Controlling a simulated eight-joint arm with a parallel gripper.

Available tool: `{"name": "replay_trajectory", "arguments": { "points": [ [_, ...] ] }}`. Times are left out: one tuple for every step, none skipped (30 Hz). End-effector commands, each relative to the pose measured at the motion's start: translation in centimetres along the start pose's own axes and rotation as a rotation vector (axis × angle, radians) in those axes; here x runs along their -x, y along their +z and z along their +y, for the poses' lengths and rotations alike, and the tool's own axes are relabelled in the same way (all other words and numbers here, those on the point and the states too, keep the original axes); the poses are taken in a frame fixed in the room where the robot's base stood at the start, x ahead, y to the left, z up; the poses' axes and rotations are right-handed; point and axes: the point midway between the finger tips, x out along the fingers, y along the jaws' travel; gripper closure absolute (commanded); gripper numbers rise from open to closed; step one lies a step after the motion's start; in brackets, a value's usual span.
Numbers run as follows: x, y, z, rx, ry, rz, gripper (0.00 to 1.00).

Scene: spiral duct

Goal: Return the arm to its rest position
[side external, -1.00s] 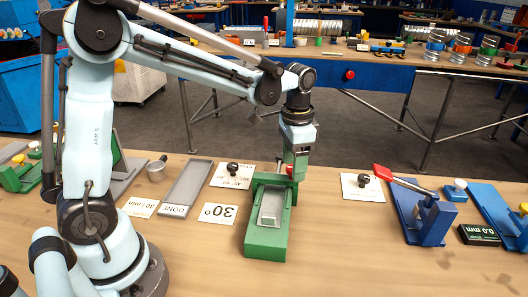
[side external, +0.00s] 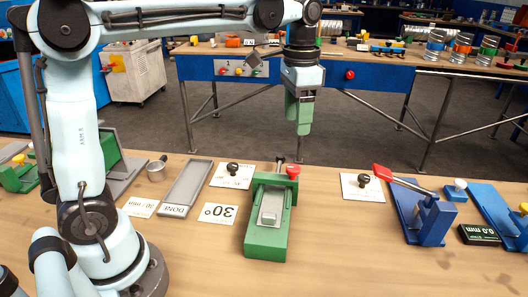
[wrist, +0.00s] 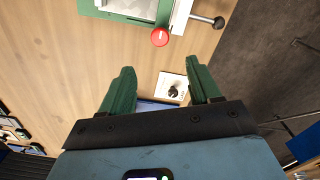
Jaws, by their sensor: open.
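My gripper (side external: 303,130) hangs raised above the back edge of the bench, its green fingers pointing down. In the wrist view my gripper (wrist: 162,88) is open, with nothing held between its two green fingers. The green fixture (side external: 266,238) stands on the bench below and in front of it, apart from the fingers. A small grey block (side external: 269,216) lies in the fixture's channel. The fixture has a red knob (side external: 293,171) at its back, which also shows in the wrist view (wrist: 160,37).
A blue fixture with a red-handled lever (side external: 383,172) stands to the right. A second workbench (side external: 400,63) is behind, across open floor.

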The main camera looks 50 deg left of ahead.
Motion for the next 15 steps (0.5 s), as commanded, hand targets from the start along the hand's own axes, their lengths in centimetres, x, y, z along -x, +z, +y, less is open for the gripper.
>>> {"name": "replay_trajectory", "arguments": {
  "points": [
    [0.0, 0.0, 0.0, 0.0, 0.0, 0.0, 0.38],
    [0.0, 0.0, 0.0, 0.0, 0.0, 0.0, 0.38],
    [0.0, 0.0, 0.0, 0.0, 0.0, 0.0, 0.38],
    [0.0, 0.0, 0.0, 0.0, 0.0, 0.0, 0.38],
    [0.0, 0.0, 0.0, 0.0, 0.0, 0.0, 0.38],
    [0.0, 0.0, 0.0, 0.0, 0.0, 0.0, 0.38],
    [0.0, 0.0, 0.0, 0.0, 0.0, 0.0, 0.38],
    [0.0, 0.0, 0.0, 0.0, 0.0, 0.001, 0.38],
    [0.0, 0.1, 0.0, 0.002, -0.001, 0.003, 0.38],
    [0.0, 0.2, 0.1, 0.005, -0.003, 0.007, 0.38],
    [0.0, 0.3, 0.1, 0.01, -0.005, 0.013, 0.38],
    [-0.1, 0.6, 0.2, 0.018, -0.01, 0.025, 0.38],
    [-0.1, 0.9, 0.3, 0.026, -0.015, 0.039, 0.38],
    [-0.1, 1.2, 0.4, 0.036, -0.02, 0.053, 0.38],
    [-0.2, 1.7, 0.6, 0.053, -0.029, 0.078, 0.38]
  ]
}}
